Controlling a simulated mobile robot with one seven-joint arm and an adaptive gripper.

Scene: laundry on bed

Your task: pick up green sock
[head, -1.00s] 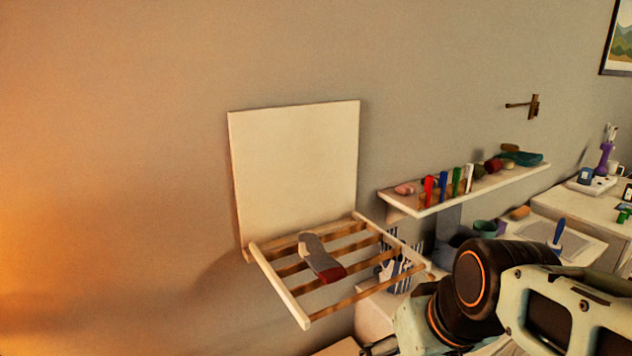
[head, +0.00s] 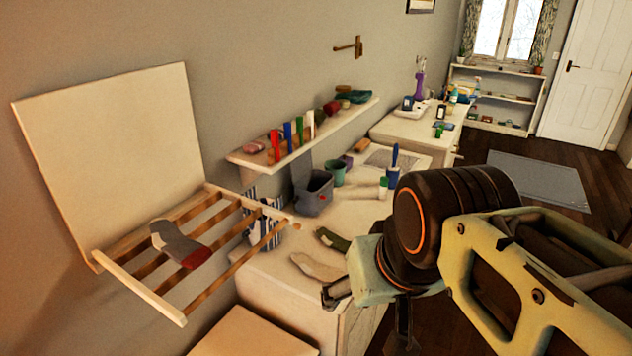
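A dark green sock (head: 331,238) lies on the white cabinet top (head: 268,270), beside a pale beige sock (head: 317,267). Part of the green sock's right end is close to or behind my arm in this view. My gripper (head: 368,316) is in front of the cabinet, to the lower right of both socks. Its dark fingers are spread apart with nothing visible between them, and it is apart from the green sock.
A wall-mounted drying rack (head: 150,288) at left holds a grey sock with a red end (head: 180,244). A shelf (head: 250,158) with colored items hangs above the cabinet. A grey bin (head: 312,190), a teal cup (head: 335,172) and a blue-handled brush (head: 394,165) stand farther back.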

